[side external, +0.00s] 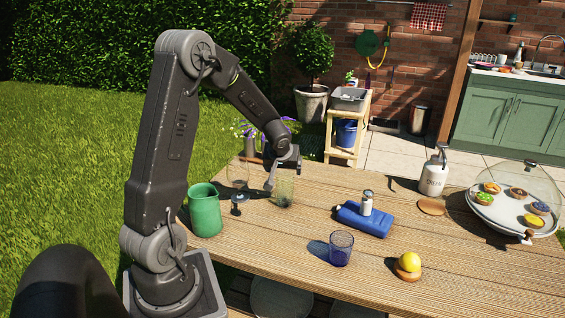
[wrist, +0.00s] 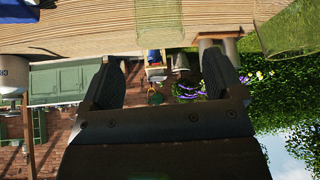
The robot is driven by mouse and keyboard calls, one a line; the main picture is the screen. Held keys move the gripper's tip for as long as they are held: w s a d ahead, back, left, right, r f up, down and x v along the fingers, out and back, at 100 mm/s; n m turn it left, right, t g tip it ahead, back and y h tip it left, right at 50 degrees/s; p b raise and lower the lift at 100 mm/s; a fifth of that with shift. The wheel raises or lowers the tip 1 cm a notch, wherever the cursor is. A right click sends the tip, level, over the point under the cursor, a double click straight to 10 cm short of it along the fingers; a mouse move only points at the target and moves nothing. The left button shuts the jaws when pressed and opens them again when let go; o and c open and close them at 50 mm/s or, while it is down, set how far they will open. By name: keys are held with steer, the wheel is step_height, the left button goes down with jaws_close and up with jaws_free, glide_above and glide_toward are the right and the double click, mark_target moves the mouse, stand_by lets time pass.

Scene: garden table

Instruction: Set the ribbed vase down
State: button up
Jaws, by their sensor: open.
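The ribbed vase (side external: 285,190) is a see-through, greenish glass cylinder standing upright on the wooden table, just below my gripper in the side view. In the wrist view, nothing is between the two dark fingers (wrist: 161,72). The fingers hide part of the vase's rim in the side view.
A blue cloth (side external: 362,221) with a dispenser, a blue tumbler (side external: 341,248) and a lemon (side external: 409,261) lie right.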

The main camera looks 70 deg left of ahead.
steer(key=s+d+r+m+t+h, duration=0.1)
steer(key=s+d+r+m, duration=0.2)
steer(key=d+r, duration=0.55)
steer(key=s+d+r+m+h, duration=0.1)
steer(key=s+d+r+m, duration=0.3)
steer(key=d, duration=0.7)
steer(key=s+d+r+m+t+h, duration=0.1)
steer(key=s+d+r+m+h, duration=0.2)
steer(key=s+d, duration=0.6)
steer(key=shift+s+d+m+h, duration=0.35)
steer(key=shift+d+m, duration=0.25)
steer(key=shift+d, duration=0.65)
